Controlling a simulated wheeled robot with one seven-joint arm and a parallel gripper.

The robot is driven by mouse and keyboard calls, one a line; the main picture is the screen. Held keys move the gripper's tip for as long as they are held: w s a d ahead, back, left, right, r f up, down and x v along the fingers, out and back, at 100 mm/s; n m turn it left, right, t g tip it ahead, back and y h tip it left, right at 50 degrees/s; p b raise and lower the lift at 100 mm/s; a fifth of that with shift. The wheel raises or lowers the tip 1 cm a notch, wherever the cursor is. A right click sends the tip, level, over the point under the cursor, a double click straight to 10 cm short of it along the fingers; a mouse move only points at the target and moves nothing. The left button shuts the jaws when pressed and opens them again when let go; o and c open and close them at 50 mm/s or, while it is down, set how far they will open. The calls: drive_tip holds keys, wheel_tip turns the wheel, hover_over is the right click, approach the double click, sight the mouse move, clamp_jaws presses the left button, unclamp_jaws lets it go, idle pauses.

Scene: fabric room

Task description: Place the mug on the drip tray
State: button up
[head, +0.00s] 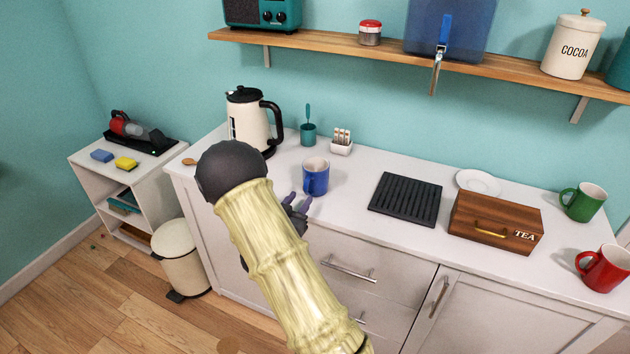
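A blue mug (315,180) stands upright on the white counter, left of the drip tray. The black ridged drip tray (405,199) lies flat on the counter and is bare. A green mug (583,203) and a red mug (605,269) stand at the right end of the counter. My gripper (299,198) is at the counter's front edge, just in front of and slightly left of the blue mug. Its two dark fingertips are apart with nothing between them. My forearm hides most of the gripper's body.
A wooden TEA box (495,224) and a white saucer (478,182) sit right of the tray. A kettle (250,122), a teal pot with a brush (308,134) and a small white rack (341,143) stand behind the blue mug. Counter between blue mug and tray is clear.

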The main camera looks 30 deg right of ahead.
sight(305, 191)
drive_tip(key=x, duration=0.5)
drive_tip(key=shift+r+p, duration=0.25)
drive_tip(key=shift+p, duration=0.15)
clamp_jaws()
